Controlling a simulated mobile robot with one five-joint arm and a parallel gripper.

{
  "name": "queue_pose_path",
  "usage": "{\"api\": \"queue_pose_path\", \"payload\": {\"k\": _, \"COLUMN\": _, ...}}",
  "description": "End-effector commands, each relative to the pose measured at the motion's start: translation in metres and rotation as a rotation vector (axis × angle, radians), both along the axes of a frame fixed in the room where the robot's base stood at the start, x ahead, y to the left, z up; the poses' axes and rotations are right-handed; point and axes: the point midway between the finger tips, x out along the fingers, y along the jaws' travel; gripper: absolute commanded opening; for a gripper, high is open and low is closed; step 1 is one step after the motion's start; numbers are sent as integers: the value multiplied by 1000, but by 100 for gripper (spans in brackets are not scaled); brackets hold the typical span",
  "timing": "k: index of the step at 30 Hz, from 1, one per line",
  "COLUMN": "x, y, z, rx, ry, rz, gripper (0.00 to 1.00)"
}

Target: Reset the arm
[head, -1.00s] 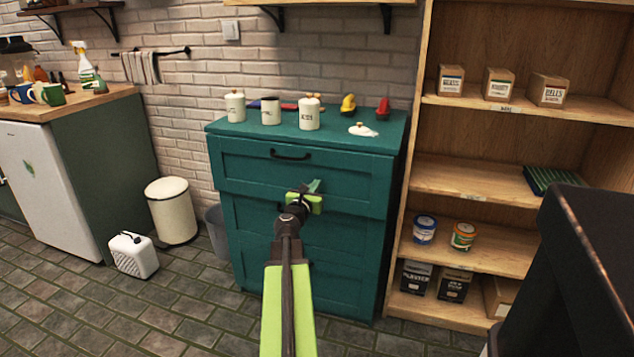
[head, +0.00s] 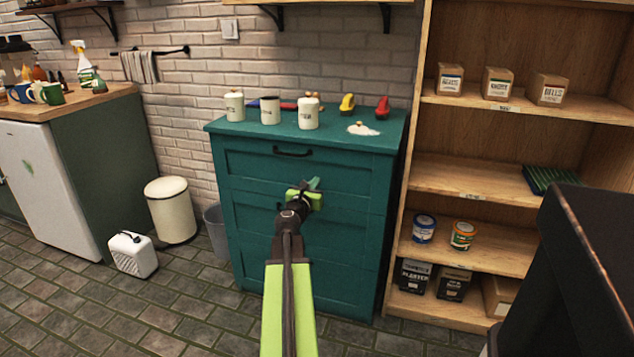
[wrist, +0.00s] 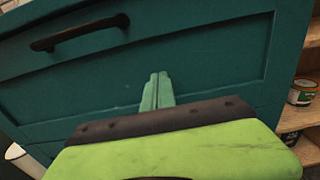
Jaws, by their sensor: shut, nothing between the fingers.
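My gripper (head: 314,182) is in front of the green cabinet (head: 230,225), facing its top drawer (head: 345,178). In the wrist view its two pale green fingers (wrist: 158,80) are together with nothing between them, pointing at the drawer front. The dark drawer handle (head: 292,152) is above the gripper in the head view; in the wrist view it lies to the upper left of the fingers (wrist: 80,33), apart from them. The top drawer looks flush with the cabinet. Whether the fingertips touch its front I cannot tell.
Canisters (head: 308,114), a yellow item (head: 347,104) and a red item (head: 382,108) stand on the cabinet top beside a white patch with a knob-like piece (head: 362,129). Wooden shelves (head: 470,180) stand close on the right. A bin (head: 170,212) and a white box (head: 132,255) stand left on the floor.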

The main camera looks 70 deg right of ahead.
Motion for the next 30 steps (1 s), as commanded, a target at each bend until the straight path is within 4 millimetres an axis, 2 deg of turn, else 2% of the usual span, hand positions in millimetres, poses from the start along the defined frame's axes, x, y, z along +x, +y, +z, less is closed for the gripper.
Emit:
{"api": "queue_pose_path", "payload": {"k": 1, "x": -2, "y": 15, "z": 0, "rx": 0, "ry": -1, "rz": 1, "gripper": 0}}
{"api": "queue_pose_path", "payload": {"k": 3, "x": -2, "y": 32, "z": -1, "rx": 0, "ry": -3, "rz": 1, "gripper": 0}}
{"api": "queue_pose_path", "payload": {"k": 7, "x": -3, "y": 55, "z": -1, "rx": 1, "ry": -5, "rz": 0, "gripper": 0}}
{"api": "queue_pose_path", "payload": {"k": 10, "x": -2, "y": 61, "z": -2, "rx": 1, "ry": -6, "rz": -1, "gripper": 0}}
{"api": "queue_pose_path", "payload": {"k": 18, "x": -2, "y": 61, "z": -2, "rx": 1, "ry": -7, "rz": -1, "gripper": 0}}
{"api": "queue_pose_path", "payload": {"k": 19, "x": 4, "y": 63, "z": -2, "rx": 1, "ry": -7, "rz": 8, "gripper": 0}}
{"api": "queue_pose_path", "payload": {"k": 20, "x": 13, "y": 66, "z": -2, "rx": 1, "ry": -7, "rz": 20, "gripper": 0}}
{"api": "queue_pose_path", "payload": {"k": 23, "x": 63, "y": 89, "z": -2, "rx": 2, "ry": -7, "rz": 93, "gripper": 0}}
{"api": "queue_pose_path", "payload": {"k": 26, "x": 137, "y": 132, "z": -2, "rx": 3, "ry": -7, "rz": 206, "gripper": 0}}
{"api": "queue_pose_path", "payload": {"k": 27, "x": 167, "y": 152, "z": -1, "rx": -1, "ry": -2, "rz": 253, "gripper": 0}}
{"api": "queue_pose_path", "payload": {"k": 30, "x": 235, "y": 207, "z": 4, "rx": -35, "ry": 40, "rz": 381, "gripper": 0}}
